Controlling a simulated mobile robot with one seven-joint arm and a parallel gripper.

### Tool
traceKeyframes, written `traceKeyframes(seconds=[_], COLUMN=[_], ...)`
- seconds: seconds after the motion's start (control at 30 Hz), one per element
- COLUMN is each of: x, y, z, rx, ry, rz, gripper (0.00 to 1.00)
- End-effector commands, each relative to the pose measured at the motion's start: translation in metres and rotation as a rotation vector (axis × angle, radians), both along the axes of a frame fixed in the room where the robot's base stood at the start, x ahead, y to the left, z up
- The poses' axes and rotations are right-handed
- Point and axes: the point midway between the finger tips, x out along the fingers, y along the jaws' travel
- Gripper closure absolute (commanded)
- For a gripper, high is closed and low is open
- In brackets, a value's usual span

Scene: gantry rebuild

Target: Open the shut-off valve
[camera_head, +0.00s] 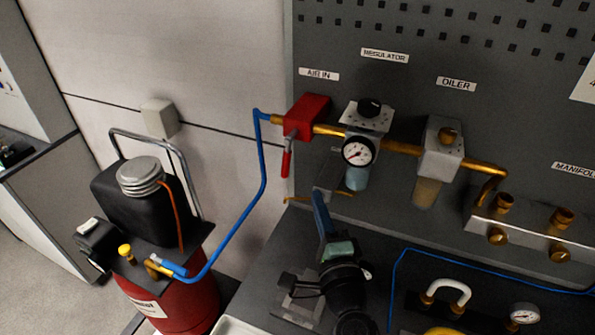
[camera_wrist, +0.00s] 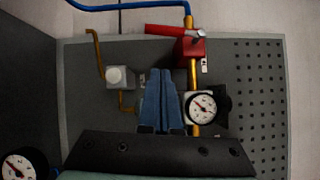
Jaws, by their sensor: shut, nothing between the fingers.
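The shut-off valve is a red block (camera_head: 307,115) under the "AIR IN" label, on the brass pipe at the panel's left edge. Its red lever (camera_head: 286,163) hangs down, across the line of the pipe. In the wrist view the valve body (camera_wrist: 190,50) is at upper right of centre, with the lever (camera_wrist: 165,30) pointing left. My gripper (camera_head: 318,193) has blue fingers pressed together and empty. It is below and right of the lever in the head view, apart from it. In the wrist view the fingertips (camera_wrist: 160,73) sit below the lever.
The regulator gauge (camera_head: 358,151) and oiler (camera_head: 440,148) are right of the valve. A blue hose (camera_head: 262,170) runs from the valve to the red compressor tank (camera_head: 180,305) at left.

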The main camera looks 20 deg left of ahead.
Motion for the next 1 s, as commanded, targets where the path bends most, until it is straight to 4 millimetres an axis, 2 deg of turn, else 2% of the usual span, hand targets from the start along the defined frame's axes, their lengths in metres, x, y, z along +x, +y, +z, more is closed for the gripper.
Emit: traceKeyframes(seconds=[0.1,0.23,0.4,0.53,1.0], x=[0.021,0.039,0.043,0.045,0.046], y=[0.013,0.025,0.050,0.058,0.061], z=[0.005,0.006,0.009,0.009,0.008], rx=[0.003,0.001,0.000,-0.001,0.002], ry=[-0.001,0.000,0.000,-0.001,-0.001], rz=[0.001,0.001,0.003,0.001,0.000], gripper=[1.00,1.00,1.00,1.00,1.00])
